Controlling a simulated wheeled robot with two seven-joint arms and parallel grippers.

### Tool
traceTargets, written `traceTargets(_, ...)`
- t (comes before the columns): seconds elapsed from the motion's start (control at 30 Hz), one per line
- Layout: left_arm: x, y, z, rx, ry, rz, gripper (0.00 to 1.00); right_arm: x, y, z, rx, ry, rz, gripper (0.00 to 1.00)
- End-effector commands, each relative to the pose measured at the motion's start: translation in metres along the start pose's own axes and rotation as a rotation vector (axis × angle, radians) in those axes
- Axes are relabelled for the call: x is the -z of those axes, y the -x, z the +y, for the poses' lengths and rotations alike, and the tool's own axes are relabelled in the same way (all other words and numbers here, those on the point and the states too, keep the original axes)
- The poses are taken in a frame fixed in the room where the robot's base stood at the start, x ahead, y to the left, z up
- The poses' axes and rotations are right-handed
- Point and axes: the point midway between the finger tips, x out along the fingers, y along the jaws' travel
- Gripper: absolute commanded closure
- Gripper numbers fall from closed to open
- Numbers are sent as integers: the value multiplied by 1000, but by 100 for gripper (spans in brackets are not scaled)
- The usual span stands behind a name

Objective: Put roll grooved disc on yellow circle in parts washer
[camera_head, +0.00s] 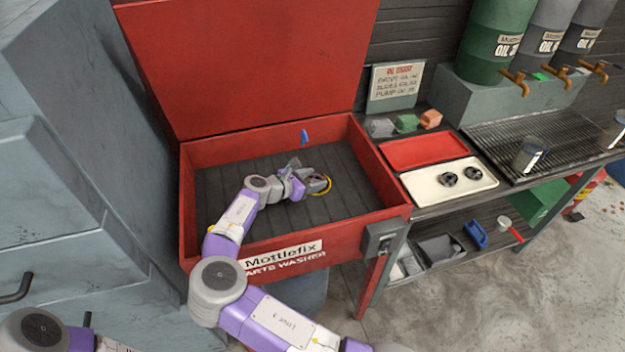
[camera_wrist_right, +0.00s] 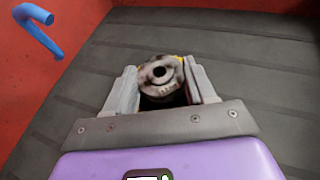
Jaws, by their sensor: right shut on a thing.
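The red parts washer (camera_head: 225,150) stands open with its lid up. My right gripper (camera_head: 314,184) is low inside it, over the dark slatted floor. In the right wrist view, the right gripper (camera_wrist_right: 163,88) is shut on the roll grooved disc (camera_wrist_right: 160,74), a dark grey worn disc with a centre hole, between its two fingers. The yellow circle (camera_head: 328,187) shows as a partial ring at the gripper's tip; the gripper and disc hide the rest. I cannot tell whether the disc touches the floor. My left gripper is not in view.
A blue hooked nozzle (camera_head: 304,137) is near the washer's back wall. To the right, a bench holds a red tray (camera_head: 410,152) and a cream tray (camera_head: 425,188) with two dark discs (camera_head: 461,176). The washer floor around the gripper is clear.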

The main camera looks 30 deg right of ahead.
Motion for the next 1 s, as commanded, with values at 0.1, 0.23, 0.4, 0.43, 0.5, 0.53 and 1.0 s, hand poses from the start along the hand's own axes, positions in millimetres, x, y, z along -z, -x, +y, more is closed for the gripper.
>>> traceTargets(0.1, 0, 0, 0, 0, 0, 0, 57, 2, -1, 0, 0, 2, 0, 41)
traceTargets(0.23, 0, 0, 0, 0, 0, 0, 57, 2, -1, 0, 0, 1, 0, 21)
traceTargets(0.4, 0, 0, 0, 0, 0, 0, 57, 2, -1, 0, 0, 1, 0, 20)
traceTargets(0.43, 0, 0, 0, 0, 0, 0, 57, 2, -1, 0, 0, 1, 0, 20)
traceTargets(0.5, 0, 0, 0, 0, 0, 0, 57, 2, -1, 0, 0, 1, 0, 20)
traceTargets(0.53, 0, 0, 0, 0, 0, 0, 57, 1, 0, 0, 0, 0, 0, 20)
traceTargets(1.0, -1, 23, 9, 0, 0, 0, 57, -3, 81, 1, -4, 1, 2, 20)
